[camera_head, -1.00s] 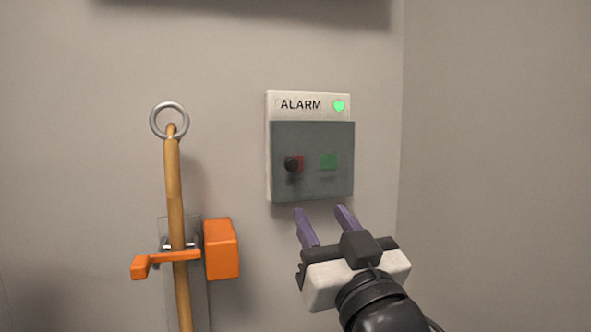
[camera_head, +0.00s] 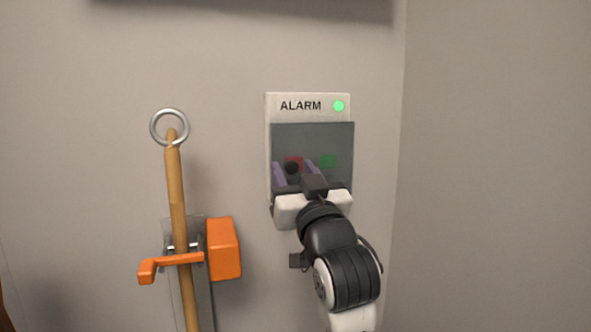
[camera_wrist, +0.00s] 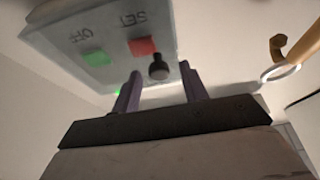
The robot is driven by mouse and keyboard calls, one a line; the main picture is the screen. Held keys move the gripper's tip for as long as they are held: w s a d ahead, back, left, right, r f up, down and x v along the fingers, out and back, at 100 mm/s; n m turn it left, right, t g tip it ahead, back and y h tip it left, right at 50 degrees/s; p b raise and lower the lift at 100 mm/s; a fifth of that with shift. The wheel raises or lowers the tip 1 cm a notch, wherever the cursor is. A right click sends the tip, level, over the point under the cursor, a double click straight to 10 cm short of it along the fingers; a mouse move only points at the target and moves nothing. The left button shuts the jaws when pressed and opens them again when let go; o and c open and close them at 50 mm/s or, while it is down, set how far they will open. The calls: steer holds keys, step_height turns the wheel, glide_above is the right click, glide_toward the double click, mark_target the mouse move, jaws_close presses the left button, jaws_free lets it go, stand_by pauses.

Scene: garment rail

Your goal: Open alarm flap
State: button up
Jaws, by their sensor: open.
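The alarm box (camera_head: 308,105) is on the wall, with a lit green lamp at its top right. Its grey see-through flap (camera_head: 335,140) covers the lower part; a red button (camera_head: 293,159) and a green button (camera_head: 328,161) show through it. A black knob (camera_head: 291,168) appears in front of the red button. My gripper (camera_head: 293,165) is open at the flap's lower half, one finger on each side of the knob. In the wrist view the knob (camera_wrist: 158,70) is between the fingertips, apparently ungripped. I cannot tell whether the fingers touch the flap.
A wooden pole (camera_head: 174,200) with a metal ring on top stands to the left, at an orange latch (camera_head: 223,249) on the wall. A wall corner is to the right. The wall between pole and alarm box is clear.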

jaws_close()
steer(key=shift+s, duration=0.1)
stand_by(0.3)
steer(key=shift+s+d+f+n+g+y+b, duration=0.1)
steer(key=shift+s+d+n+g+y+b, duration=0.25)
steer(key=shift+y, duration=0.4)
steer(key=shift+s+d+f+n+g+y+b, duration=0.15)
steer(key=shift+s+d+n+y, duration=0.25)
steer(key=shift+y, duration=0.35)
steer(key=s+d+n+g+y+b, duration=0.4)
steer(key=d+n+g+y, duration=0.5)
steer(key=g, duration=0.4)
steer(key=shift+d+r+y, duration=0.2)
steer(key=shift+d+y, duration=0.45)
steer(key=shift+y, duration=0.45)
